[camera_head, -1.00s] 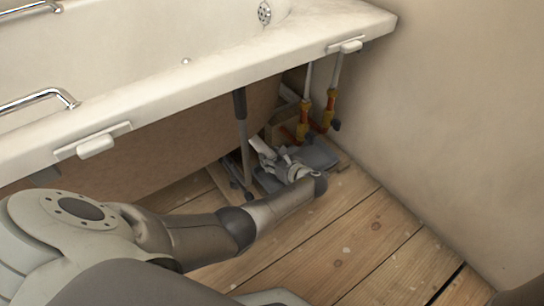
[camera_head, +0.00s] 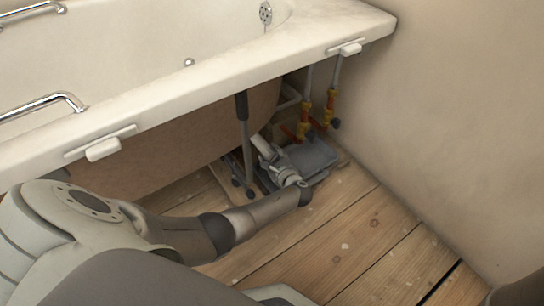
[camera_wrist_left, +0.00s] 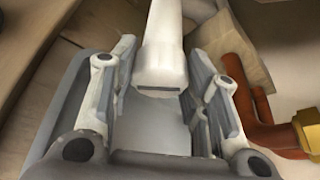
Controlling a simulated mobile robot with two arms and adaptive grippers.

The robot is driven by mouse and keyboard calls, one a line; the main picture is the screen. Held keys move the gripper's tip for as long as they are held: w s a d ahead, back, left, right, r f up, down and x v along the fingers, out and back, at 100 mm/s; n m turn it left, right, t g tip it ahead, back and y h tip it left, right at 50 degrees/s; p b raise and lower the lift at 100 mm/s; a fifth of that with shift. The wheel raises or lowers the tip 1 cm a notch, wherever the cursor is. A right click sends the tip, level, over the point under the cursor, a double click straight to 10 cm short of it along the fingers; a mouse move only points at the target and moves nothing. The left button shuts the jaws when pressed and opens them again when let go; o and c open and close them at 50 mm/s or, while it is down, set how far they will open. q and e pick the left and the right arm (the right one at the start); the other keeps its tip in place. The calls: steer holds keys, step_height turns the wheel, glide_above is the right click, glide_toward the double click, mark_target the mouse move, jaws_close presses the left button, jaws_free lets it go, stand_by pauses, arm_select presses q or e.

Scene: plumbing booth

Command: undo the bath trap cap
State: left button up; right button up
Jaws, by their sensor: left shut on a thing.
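My left gripper (camera_head: 278,158) is under the bath (camera_head: 200,95), low above the floor near the back corner. It is shut on a white cylindrical piece (camera_wrist_left: 165,50), which sticks out beyond the fingers. This white piece (camera_head: 262,146) also shows at the gripper's tip in the head view. I cannot tell whether it is the trap cap or another part. No separate trap or cap can be made out; the gripper and the bath hide part of this area. My right gripper is not in view.
A grey tray (camera_head: 318,155) lies on the floor beside the gripper. Two pipes with orange and brass fittings (camera_head: 304,118) rise behind it near the wall. A dark-topped bath leg (camera_head: 245,135) stands to the gripper's left. The plank floor (camera_head: 330,235) in front is clear.

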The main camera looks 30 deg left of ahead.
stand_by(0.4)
arm_select(q)
steer(key=o, duration=1)
steer(key=shift+d, duration=0.1)
steer(key=shift+v, duration=3.7)
